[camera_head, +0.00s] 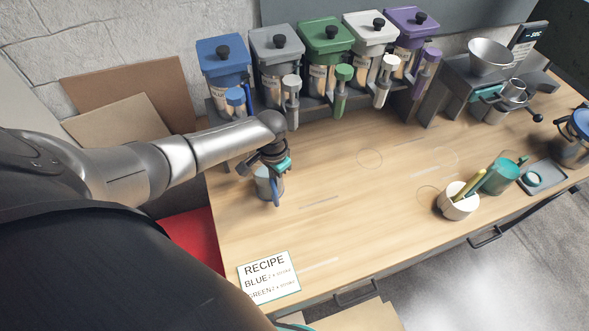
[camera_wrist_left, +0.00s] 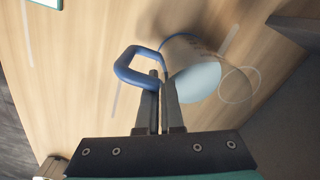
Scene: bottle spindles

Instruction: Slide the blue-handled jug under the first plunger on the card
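The clear-grey jug (camera_head: 262,183) with its blue handle (camera_head: 276,192) is at the left of the bench, in front of the dispenser row. My left gripper (camera_head: 277,163) is over it, hiding part of it. In the left wrist view the fingers (camera_wrist_left: 161,92) are close together on the blue handle (camera_wrist_left: 128,68), and the jug (camera_wrist_left: 200,72) shows its pale blue mouth. The recipe card (camera_head: 268,277) lists BLUE first, then GREEN. The blue dispenser (camera_head: 221,62) with its blue plunger (camera_head: 235,98) is leftmost in the row; my forearm hides the space below it. My right gripper is not seen.
Grey, green, white and purple dispensers (camera_head: 410,38) continue the row to the right. A scale with a metal funnel (camera_head: 490,56) stands at the back right. A white cup (camera_head: 458,203) and a teal cup (camera_head: 500,177) stand front right. The bench middle is clear.

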